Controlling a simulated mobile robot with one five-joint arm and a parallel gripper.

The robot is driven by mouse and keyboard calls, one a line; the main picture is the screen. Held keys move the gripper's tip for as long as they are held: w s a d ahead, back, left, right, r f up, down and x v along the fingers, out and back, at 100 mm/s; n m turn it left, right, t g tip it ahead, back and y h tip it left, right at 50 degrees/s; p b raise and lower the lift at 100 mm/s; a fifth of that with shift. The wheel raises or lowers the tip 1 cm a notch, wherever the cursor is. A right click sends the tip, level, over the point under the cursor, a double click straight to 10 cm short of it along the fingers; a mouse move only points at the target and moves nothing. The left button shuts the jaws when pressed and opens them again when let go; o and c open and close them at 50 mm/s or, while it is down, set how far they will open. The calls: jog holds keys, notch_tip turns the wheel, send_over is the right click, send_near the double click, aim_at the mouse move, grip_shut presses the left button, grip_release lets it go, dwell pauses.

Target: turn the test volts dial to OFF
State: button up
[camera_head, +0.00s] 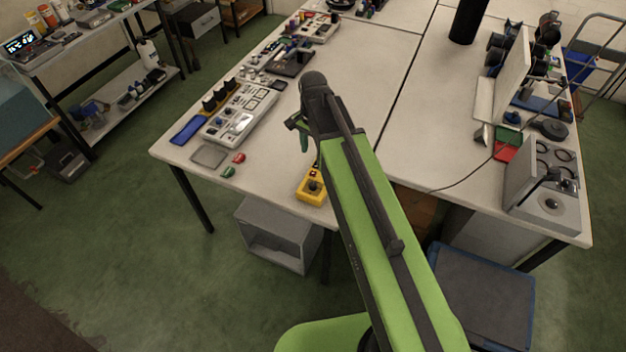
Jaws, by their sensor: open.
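Several dials and knobs show on the table, but they are too small to read, so I cannot tell which one is the test volts dial. A yellow box (311,188) with a dark knob sits near the table's front edge, partly beside my arm. A white instrument panel (240,118) with a blue knob (232,117) lies to the left. My gripper (298,130) is open, over the table between the panel and the yellow box, apart from the panel. My arm's end partly hides it.
A grey tray (209,156), red and green pieces (238,158) and a blue tray (187,130) lie at the table's front left. A grey case with reels (548,190) stands at the right. The table's middle (375,90) is clear.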

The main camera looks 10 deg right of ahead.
aim_at(313, 184)
notch_tip(313, 184, down, 17)
jog(key=b, duration=1.6)
jog(key=shift+c, duration=0.4)
grip_shut()
